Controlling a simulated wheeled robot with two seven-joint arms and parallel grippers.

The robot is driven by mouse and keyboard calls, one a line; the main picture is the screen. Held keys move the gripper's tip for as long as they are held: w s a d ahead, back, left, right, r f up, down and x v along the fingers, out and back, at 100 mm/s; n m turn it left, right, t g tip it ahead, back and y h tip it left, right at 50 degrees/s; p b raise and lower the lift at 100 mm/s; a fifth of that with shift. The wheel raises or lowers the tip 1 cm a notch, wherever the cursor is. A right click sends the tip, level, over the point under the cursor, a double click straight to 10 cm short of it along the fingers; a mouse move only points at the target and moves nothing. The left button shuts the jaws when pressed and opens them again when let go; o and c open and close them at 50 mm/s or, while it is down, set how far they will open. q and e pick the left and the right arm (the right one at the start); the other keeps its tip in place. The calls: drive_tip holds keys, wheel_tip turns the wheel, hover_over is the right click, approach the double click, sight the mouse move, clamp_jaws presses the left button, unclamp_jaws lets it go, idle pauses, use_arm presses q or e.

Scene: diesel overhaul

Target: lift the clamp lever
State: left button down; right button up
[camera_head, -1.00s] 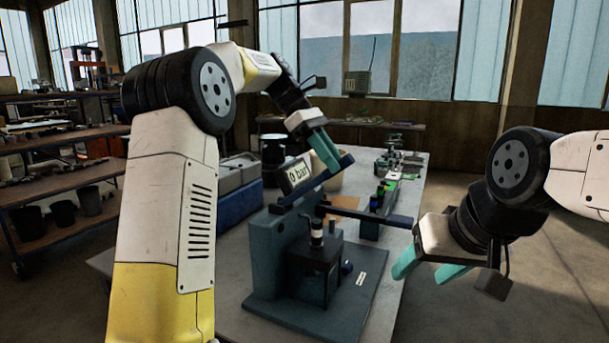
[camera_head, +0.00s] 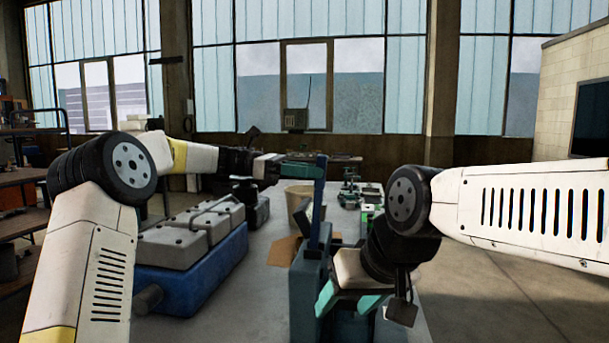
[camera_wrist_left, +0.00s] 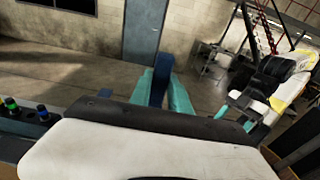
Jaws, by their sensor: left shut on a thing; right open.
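The clamp lever (camera_head: 317,208) is a long blue bar that stands nearly upright over the dark teal test fixture (camera_head: 304,295). My left gripper (camera_head: 306,166) is shut on the lever near its top end. The left wrist view shows the blue lever (camera_wrist_left: 159,84) between the two teal fingers. The right gripper also shows in the left wrist view (camera_wrist_left: 242,118).
A beige bucket (camera_head: 296,198) stands behind the fixture. Small green and dark items (camera_head: 368,212) lie at the far right of the table. Shelves are at far left.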

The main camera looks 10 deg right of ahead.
use_arm(q)
drive_tip(key=shift+w+a+f+g+h, duration=0.15)
drive_tip(key=shift+w+a+h, duration=0.2)
drive_tip(key=shift+a, duration=0.35)
drive_tip(key=shift+w+a+f+g+h, duration=0.1)
drive_tip(key=shift+w+a+g+h, duration=0.1)
drive_tip(key=shift+a+h, duration=0.4)
drive_tip(key=shift+w+a+f+g+h, duration=0.15)
drive_tip(key=shift+w+a+h, duration=0.1)
drive_tip(key=shift+a, duration=0.55)
drive_tip(key=c, duration=1.2)
unclamp_jaws()
drive_tip(key=v, duration=0.7)
drive_tip(key=shift+a, duration=0.35)
drive_tip(key=shift+w, duration=0.1)
